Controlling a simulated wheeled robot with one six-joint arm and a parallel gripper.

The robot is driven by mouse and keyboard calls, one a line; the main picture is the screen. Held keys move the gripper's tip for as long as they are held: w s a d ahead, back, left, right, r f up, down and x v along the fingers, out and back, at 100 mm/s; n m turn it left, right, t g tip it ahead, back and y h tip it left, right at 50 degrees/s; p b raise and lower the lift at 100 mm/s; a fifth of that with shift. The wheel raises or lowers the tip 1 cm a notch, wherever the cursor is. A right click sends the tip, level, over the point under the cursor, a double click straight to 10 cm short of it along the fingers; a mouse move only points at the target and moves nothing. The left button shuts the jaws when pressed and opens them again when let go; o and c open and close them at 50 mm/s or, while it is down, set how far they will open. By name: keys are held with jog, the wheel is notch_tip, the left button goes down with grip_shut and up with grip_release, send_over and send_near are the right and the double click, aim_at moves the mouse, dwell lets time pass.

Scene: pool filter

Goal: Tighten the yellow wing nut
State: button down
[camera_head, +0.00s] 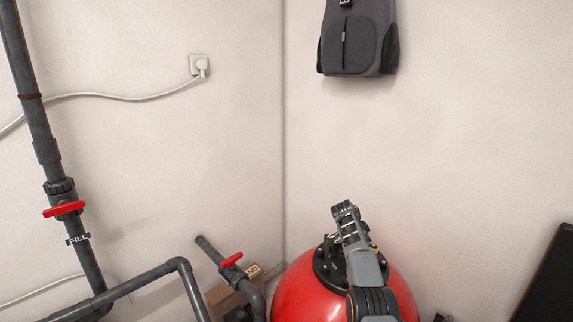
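A red round filter tank (297,293) stands at the bottom, right of the wall corner. A black lid (322,268) with bolts sits on its top. My grey arm reaches up from the bottom edge in front of the tank. My gripper (345,210) is at the arm's upper end and appears over or in front of the lid. Its fingers are small and dark, and I cannot tell whether they are open or hold anything. A small yellowish spot shows beside my arm near the lid, but I cannot tell whether it is the wing nut. My arm hides much of the lid.
Dark pipes run at the left, with a red-handled FILL valve (64,209) and another red valve handle (231,260) near the tank. A cardboard box (222,297) is behind the pipes. A backpack (358,38) hangs above. A black object (549,280) stands at right.

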jog(key=shift+s+d+f+b, duration=0.15)
jog(key=shift+s+b, duration=0.1)
jog(key=shift+b, duration=0.9)
notch_tip(320, 180, up, 6)
jog(key=p, duration=0.6)
jog(key=shift+p, duration=0.3)
jog(key=shift+r, duration=0.2)
